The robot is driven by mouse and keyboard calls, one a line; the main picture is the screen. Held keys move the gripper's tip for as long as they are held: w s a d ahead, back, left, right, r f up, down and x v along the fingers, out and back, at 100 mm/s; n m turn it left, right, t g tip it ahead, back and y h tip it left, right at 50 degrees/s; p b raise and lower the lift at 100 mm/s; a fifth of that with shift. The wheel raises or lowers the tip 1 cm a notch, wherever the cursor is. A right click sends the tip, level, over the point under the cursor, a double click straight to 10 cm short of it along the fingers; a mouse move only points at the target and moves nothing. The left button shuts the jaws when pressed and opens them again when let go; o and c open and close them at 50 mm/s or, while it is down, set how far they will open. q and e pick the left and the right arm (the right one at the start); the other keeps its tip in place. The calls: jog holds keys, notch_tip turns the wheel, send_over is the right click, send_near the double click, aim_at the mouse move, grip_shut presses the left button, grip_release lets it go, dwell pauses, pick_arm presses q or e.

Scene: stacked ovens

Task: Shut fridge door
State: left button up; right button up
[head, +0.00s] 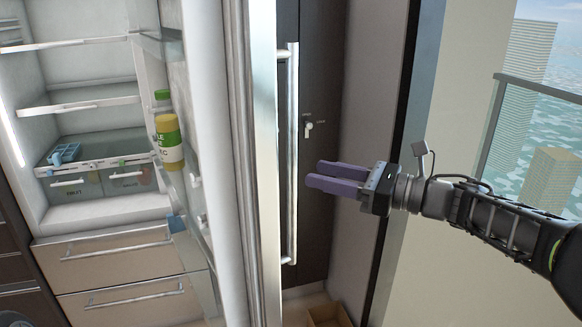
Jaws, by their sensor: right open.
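The fridge (103,222) stands at the left with its inside showing. Its door (257,120) stands open, seen nearly edge-on in the middle of the view. A long metal handle (291,150) runs down the outer face of the door, on its right side. My right gripper (313,175) is to the right of the handle, with its purple fingers pointing left. The fingers are parted and hold nothing. A gap shows between the fingertips and the handle in the picture. My left gripper is not in view.
Bottles (169,142) stand in the door's inner shelf. Drawers (120,260) with bar handles lie below the fridge compartment. Behind the door is a dark cabinet panel (322,70), with an open box (328,315) on the floor. A window with a railing (545,88) is at the right.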

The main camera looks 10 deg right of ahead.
jog(key=p+x, duration=0.2)
jog(key=x, duration=0.5)
grip_shut()
dwell(0.4)
dwell(1.0)
